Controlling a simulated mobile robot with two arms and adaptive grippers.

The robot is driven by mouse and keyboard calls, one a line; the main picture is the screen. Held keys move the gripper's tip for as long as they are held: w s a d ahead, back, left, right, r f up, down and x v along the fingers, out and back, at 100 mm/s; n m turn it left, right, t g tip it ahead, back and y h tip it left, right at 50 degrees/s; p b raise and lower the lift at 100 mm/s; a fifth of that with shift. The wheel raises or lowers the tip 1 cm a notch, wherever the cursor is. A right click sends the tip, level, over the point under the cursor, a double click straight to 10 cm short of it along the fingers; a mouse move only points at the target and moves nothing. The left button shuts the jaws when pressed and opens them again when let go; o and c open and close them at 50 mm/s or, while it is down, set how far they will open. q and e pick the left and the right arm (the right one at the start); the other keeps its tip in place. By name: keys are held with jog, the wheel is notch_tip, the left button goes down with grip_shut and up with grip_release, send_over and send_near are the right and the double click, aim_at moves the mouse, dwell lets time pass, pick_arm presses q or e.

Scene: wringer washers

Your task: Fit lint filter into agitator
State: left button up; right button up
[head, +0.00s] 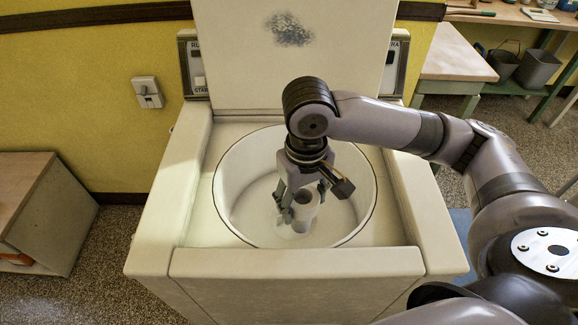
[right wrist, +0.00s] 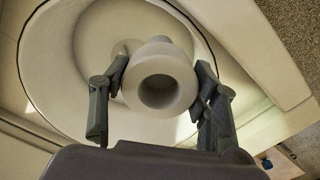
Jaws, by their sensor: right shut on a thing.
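The lint filter (right wrist: 184,97) is a pale cream cup with a round dark opening. My right gripper (right wrist: 160,80) is shut on it, with one finger on each side. In the head view the right gripper (head: 301,198) points down inside the washer tub, and the filter (head: 308,197) shows between its fingers. The pale agitator (head: 296,231) stands in the tub below the filter and is mostly hidden by gripper and filter. I cannot tell whether filter and agitator touch. My left gripper is not in view.
The round tub (head: 356,175) sits in a cream washer with a raised lid (head: 290,65) behind it. The tub rim surrounds my right gripper. A cabinet (head: 38,215) stands at the left. A workbench (head: 465,60) and grey bins (head: 538,70) are at the back right.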

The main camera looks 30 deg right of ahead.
aim_at(296, 199)
jog(key=f, duration=0.1)
jog(key=w+f+n, duration=0.1)
jog(key=w+f+n+b, duration=0.1)
jog(key=shift+a+f, duration=0.25)
jog(key=shift+f, duration=0.15)
pick_arm(q)
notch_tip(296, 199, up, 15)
jog(key=p, duration=1.7)
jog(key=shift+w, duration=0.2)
pick_arm(e)
jog(key=w+d+f+n, duration=0.1)
jog(key=w+d+n, duration=0.2)
jog(key=n, duration=1.1)
jog(key=w+d+n, duration=0.3)
jog(key=w+n, duration=0.6)
jog(key=n, duration=0.6)
jog(key=shift+w+d+f, duration=0.15)
jog(key=shift+w+f, duration=0.15)
jog(key=shift+f, duration=0.05)
pick_arm(q)
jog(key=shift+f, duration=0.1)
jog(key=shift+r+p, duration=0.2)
jog(key=shift+p, duration=0.15)
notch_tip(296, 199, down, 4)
jog(key=b, duration=0.3)
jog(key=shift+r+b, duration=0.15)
jog(key=shift+b, duration=0.2)
pick_arm(e)
notch_tip(296, 199, down, 6)
jog(key=shift+f, duration=0.15)
